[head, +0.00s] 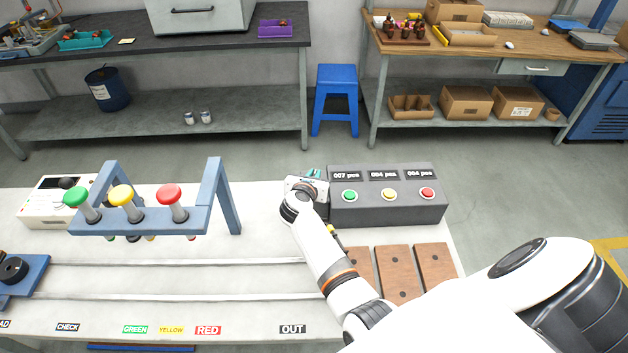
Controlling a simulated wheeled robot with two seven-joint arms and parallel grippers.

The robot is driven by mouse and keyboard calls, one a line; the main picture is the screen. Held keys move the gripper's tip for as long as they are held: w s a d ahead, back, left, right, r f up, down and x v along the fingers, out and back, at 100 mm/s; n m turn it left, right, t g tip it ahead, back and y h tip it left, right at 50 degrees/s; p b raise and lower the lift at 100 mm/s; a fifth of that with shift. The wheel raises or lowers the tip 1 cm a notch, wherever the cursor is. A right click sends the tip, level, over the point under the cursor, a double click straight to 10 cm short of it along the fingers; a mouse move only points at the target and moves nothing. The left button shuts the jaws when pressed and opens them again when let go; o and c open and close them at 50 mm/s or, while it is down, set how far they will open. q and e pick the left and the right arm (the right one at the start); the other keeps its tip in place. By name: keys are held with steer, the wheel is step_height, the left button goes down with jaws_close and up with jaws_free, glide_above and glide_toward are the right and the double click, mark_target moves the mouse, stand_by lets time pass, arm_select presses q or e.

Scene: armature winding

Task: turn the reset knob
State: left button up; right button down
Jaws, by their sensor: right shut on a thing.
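The dark grey counter box (388,209) stands on the white bench, with three displays reading 007, 004 and 004 pcs above a green, a yellow and a red button. My right gripper (308,180) is at the left end of this box, seen from behind over my own wrist. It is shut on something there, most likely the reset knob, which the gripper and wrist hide. A small teal part shows just beyond the gripper; I cannot tell what it belongs to. My left gripper is not in view.
A blue frame (140,219) with green, yellow and red knobs stands left of my right arm. Brown wooden plates (394,273) lie in front of the counter box. Two pale rails (180,262) cross the bench. A white device (48,203) sits at the far left.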

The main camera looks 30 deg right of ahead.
steer(key=m+g+h+b, duration=0.1)
steer(key=m+g+b, duration=0.1)
steer(key=m+g+h+b, duration=0.1)
steer(key=m+g, duration=0.1)
steer(key=shift+w+f+m+g+h+b, duration=0.2)
steer(key=shift+m+g+h+b, duration=0.1)
steer(key=shift+m+h+b, duration=0.1)
steer(key=m+g+b, duration=0.4)
steer(key=g+b, duration=0.1)
steer(key=b, duration=0.3)
steer(key=m+g+b, duration=0.4)
steer(key=g+b, duration=0.1)
steer(key=b, duration=0.3)
steer(key=shift+w+f+m+y, duration=0.1)
steer(key=shift+m+y, duration=0.2)
steer(key=shift+r+m+g+b, duration=0.2)
steer(key=shift+m+g+b, duration=0.1)
steer(key=shift+b, duration=0.5)
steer(key=c, duration=1.5)
jaws_free()
steer(key=shift+o, duration=0.2)
steer(key=shift+r, duration=0.1)
